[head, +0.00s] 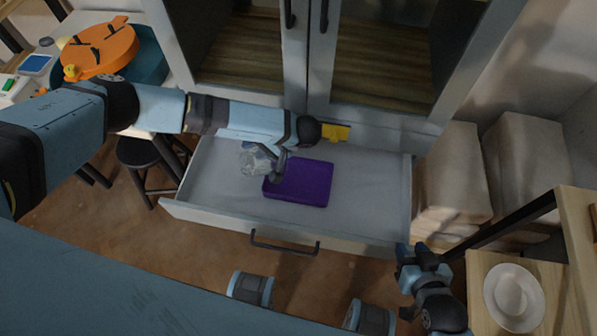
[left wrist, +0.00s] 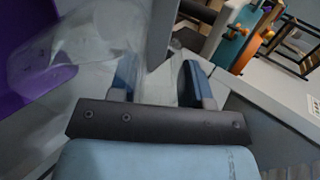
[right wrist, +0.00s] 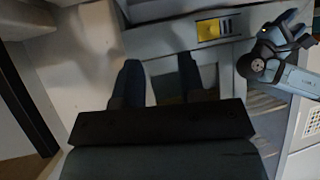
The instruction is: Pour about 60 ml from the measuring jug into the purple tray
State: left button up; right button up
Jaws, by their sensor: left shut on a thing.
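The clear measuring jug (head: 252,161) is over the left part of the open drawer, just left of the purple tray. My left gripper (head: 273,160) is shut on it. In the left wrist view, the transparent jug (left wrist: 85,45) lies beyond the fingers (left wrist: 160,80), overlapping the purple tray (left wrist: 25,75). I cannot tell its liquid level or exact tilt. The purple tray (head: 308,184) lies in the drawer, its upper left partly hidden by my left gripper. My right gripper (head: 410,258) is right of the drawer front; its fingers (right wrist: 160,78) are apart and empty.
The open drawer (head: 370,205) has bare floor right of the tray. Cabinet doors (head: 370,60) rise behind it. Pale sacks (head: 450,180) stand at right, near a wooden shelf with a white dish (head: 513,298). A black stool (head: 145,155) stands left of the drawer.

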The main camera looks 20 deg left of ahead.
pick_arm(q)
jog(key=shift+w+d+y+p, duration=0.1)
jog(key=shift+d+y+p, duration=0.3)
jog(key=shift+y+p, duration=0.3)
pick_arm(e)
jog(key=shift+r, duration=0.65)
pick_arm(q)
jog(key=shift+d+f+y+p, duration=0.15)
jog(key=shift+d+y+p, duration=0.15)
jog(key=shift+p, duration=0.2)
pick_arm(e)
jog(key=shift+d+f, duration=0.1)
pick_arm(q)
jog(key=shift+w+d+f+y+p, duration=0.1)
jog(key=shift+d+y+p, duration=0.3)
jog(key=shift+d+y, duration=0.15)
pick_arm(e)
jog(key=shift+r, duration=0.35)
pick_arm(q)
jog(key=shift+d, duration=0.1)
jog(key=shift+d+p, duration=0.3)
jog(key=shift+p, duration=0.05)
pick_arm(e)
jog(key=shift+r, duration=0.2)
pick_arm(q)
jog(key=shift+d+y, duration=0.15)
jog(key=shift+y, duration=0.1)
pick_arm(e)
jog(key=shift+f, duration=0.2)
jog(key=shift+r, duration=0.1)
